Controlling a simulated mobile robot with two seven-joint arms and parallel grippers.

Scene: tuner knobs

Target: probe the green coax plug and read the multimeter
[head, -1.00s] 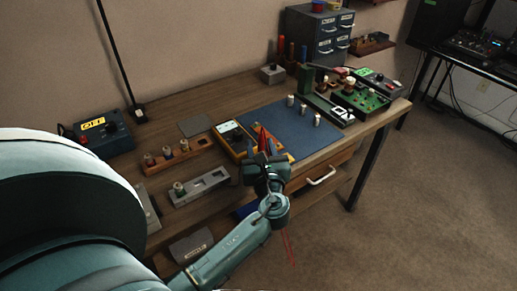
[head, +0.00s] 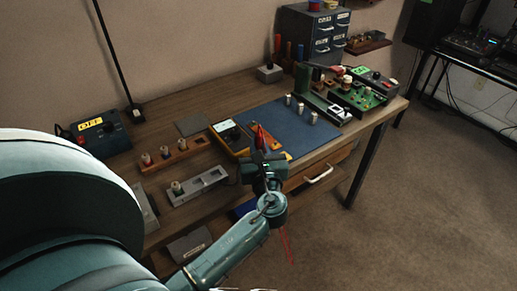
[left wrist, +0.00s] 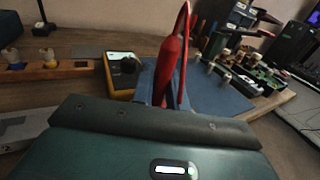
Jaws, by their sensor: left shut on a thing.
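My left gripper (head: 262,156) is shut on a red test probe (head: 260,138) at the front edge of the bench. In the left wrist view the red probe (left wrist: 172,58) stands up between the fingers, with a red lead looping beside it. The yellow multimeter (head: 229,135) lies just behind and left of the gripper; its display (left wrist: 121,56) is too small to read. Several small plugs stand in a wooden rack (head: 172,156), and one stands in a grey metal holder (head: 205,182). I cannot tell which plug is green. My right gripper is not in view.
A blue mat (head: 285,125) with several small metal cylinders lies right of the meter. A green circuit board (head: 358,95) and other gear crowd the right end. A blue box marked OFF (head: 95,130) stands at the left. A drawer (head: 318,177) is below.

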